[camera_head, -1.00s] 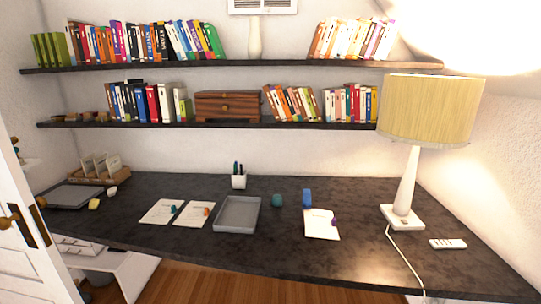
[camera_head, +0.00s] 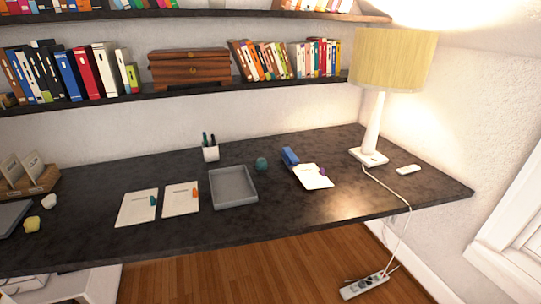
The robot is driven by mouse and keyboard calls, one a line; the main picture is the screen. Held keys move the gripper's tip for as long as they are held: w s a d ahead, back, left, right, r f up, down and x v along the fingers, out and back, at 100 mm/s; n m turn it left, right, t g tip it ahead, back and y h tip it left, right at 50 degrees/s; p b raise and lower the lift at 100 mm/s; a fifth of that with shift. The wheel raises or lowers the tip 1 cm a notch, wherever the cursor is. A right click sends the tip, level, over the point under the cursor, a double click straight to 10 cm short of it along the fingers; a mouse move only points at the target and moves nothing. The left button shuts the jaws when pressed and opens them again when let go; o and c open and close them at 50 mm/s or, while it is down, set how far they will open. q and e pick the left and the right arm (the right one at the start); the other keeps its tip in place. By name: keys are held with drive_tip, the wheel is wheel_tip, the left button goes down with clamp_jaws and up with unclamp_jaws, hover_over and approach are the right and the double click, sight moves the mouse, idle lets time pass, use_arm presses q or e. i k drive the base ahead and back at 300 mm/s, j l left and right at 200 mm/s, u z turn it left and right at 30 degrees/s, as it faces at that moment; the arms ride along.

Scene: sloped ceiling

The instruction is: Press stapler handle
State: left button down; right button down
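A blue stapler-like object (camera_head: 289,157) lies on the dark desk (camera_head: 262,217), right of the middle and behind a white sheet of paper (camera_head: 313,177). It is small in this view, so its handle cannot be made out clearly. Neither of my grippers shows in the head view.
A grey tray (camera_head: 233,201), a teal round object (camera_head: 262,163) and a pen cup (camera_head: 210,153) stand left of the blue object. A lamp (camera_head: 371,135) stands to its right. Its cord hangs over the desk edge to a power strip (camera_head: 364,285). Shelves hang above.

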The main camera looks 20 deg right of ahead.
sight(292, 157)
drive_tip(key=z, duration=1.15)
